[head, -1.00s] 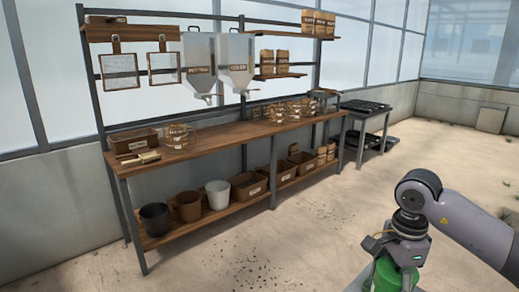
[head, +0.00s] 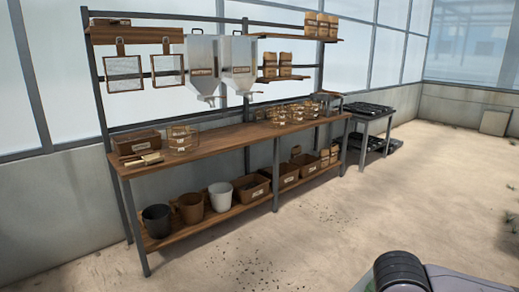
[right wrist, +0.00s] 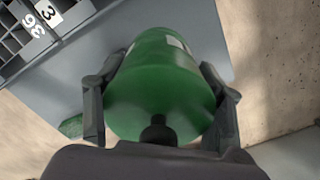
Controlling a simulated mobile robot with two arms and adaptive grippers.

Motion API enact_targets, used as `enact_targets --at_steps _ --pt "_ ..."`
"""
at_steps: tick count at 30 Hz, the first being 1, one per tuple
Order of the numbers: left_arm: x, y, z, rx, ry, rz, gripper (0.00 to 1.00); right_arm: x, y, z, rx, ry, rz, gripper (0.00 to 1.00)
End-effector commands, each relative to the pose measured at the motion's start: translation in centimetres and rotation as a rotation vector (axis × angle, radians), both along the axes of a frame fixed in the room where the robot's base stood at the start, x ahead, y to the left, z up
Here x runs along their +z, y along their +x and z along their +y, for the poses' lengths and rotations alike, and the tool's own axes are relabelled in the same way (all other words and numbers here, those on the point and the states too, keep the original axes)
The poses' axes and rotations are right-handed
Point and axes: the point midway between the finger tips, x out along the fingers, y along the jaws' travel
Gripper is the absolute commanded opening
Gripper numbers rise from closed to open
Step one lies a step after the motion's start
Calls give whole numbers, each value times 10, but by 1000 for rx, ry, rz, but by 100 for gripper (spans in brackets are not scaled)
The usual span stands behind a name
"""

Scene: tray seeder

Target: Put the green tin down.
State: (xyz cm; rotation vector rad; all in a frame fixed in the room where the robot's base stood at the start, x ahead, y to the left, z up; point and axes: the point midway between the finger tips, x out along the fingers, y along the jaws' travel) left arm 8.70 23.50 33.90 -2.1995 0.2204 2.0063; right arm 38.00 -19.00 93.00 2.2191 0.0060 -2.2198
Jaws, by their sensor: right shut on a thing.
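The green tin (right wrist: 160,85) fills the middle of the right wrist view, with a pale label on its far side and a dark round knob at its near end. My right gripper (right wrist: 160,100) is shut on it, one finger on each side. Beneath or behind the tin is a flat blue-grey surface (right wrist: 195,20); I cannot tell whether the tin touches it. In the head view only part of my right arm shows at the bottom right, and the tin is out of that view. My left gripper is in neither view.
A grey compartment tray (right wrist: 28,40) with number cards lies at the upper left of the right wrist view. In the head view a wooden workbench (head: 215,143) stands along the wall, with bins and buckets below. The sandy floor before it is open.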

Motion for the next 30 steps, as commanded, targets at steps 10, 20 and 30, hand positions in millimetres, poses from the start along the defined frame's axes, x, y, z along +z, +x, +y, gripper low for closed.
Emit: enact_targets --at_steps 10,20,30 --pt "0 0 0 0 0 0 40 1 1 -1 -6 0 -1 19" --pt "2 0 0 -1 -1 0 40 22 47 -24 -152 1 -2 19" --pt "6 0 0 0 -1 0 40 72 114 -88 -467 2 0 19"
